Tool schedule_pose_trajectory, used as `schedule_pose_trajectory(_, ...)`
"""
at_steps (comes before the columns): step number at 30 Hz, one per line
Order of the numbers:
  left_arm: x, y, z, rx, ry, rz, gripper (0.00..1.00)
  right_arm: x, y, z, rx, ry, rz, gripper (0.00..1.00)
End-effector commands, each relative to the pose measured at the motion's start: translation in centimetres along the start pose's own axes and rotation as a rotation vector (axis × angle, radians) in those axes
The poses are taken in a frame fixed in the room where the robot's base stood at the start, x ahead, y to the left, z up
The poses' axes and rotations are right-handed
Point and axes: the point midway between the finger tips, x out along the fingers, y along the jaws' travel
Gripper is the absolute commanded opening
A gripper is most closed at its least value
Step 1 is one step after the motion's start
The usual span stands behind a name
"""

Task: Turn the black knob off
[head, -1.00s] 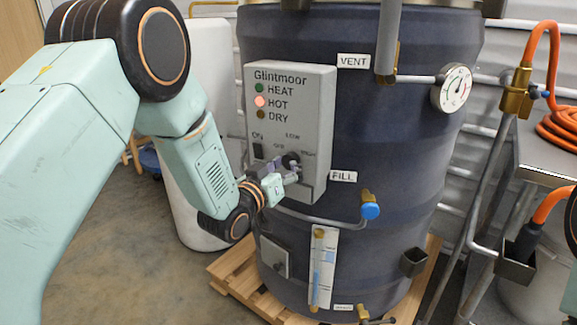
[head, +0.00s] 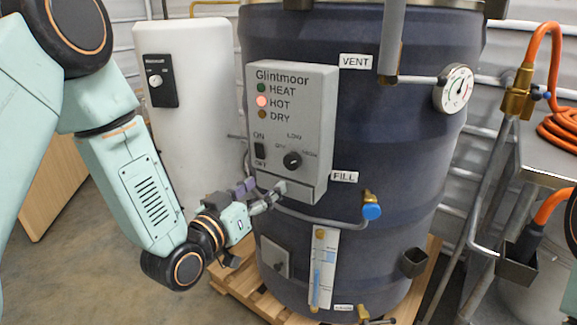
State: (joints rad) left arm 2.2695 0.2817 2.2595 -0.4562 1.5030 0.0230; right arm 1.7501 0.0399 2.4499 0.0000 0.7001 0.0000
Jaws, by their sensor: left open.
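The black knob (head: 292,161) is on the grey Glintmoor control box (head: 318,110), fixed to the dark drum. Labels for off, low and high surround it. A small light mark shows on the knob, but I cannot tell its exact setting. The HOT lamp (head: 261,101) glows red; the HEAT and DRY lamps look unlit. My left gripper (head: 268,192) is open and empty, below and left of the knob, clear of it, near the box's lower edge. My right gripper is out of view.
A black rocker switch (head: 259,151) sits left of the knob. A curved grey pipe runs below the box to a blue-handled valve (head: 371,211). A white tank (head: 200,110) with another control (head: 156,81) stands behind left. A metal table (head: 555,150) stands at right.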

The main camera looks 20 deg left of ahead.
Motion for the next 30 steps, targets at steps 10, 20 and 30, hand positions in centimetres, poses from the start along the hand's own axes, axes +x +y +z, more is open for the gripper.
schedule_pose_trajectory(10,-0.7,0.1,-0.1,0.0,0.001,0.001,0.61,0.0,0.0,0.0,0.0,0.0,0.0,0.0)
schedule_pose_trajectory(20,2.4,-0.4,-0.3,0.184,-0.005,0.0,0.61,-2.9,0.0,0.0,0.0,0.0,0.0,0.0)
schedule_pose_trajectory(30,6.0,-0.5,0.2,0.26,-0.001,0.002,0.61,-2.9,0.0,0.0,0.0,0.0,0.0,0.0)
